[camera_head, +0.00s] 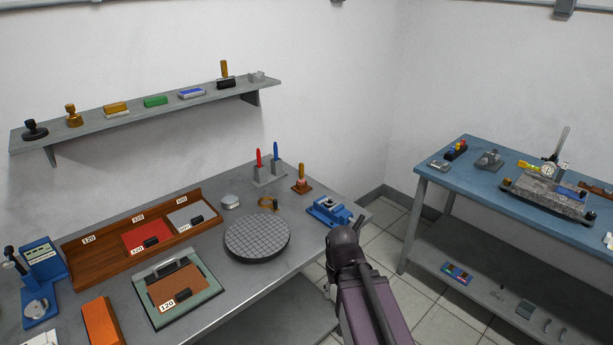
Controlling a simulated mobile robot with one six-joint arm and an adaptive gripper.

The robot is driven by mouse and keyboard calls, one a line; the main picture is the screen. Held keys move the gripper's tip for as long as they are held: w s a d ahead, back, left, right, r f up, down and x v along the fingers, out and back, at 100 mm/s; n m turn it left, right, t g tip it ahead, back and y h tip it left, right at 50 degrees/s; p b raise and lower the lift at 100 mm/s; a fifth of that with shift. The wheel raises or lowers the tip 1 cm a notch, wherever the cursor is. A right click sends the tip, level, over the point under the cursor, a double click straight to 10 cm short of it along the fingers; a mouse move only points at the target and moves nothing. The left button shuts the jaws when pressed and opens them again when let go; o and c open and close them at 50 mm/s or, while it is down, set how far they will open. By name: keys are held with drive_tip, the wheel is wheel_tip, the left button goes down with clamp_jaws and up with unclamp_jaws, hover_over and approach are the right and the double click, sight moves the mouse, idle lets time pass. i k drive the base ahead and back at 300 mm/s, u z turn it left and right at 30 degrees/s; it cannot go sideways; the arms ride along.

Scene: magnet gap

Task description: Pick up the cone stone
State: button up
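My arm (366,305), purple with a dark rounded joint, rises from the bottom edge in front of the bench's right end. My gripper's fingers do not show, and nothing is seen touching the upright piece.
A blue vise (330,210) and a round gridded plate (257,236) stand near the upright piece. A wall shelf (140,112) hangs above. A blue table (470,190) stands right, across a floor gap.

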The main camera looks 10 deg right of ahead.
sight(301, 180)
drive_tip(key=u, duration=0.05)
drive_tip(key=i, duration=1)
drive_tip(key=z, duration=0.05)
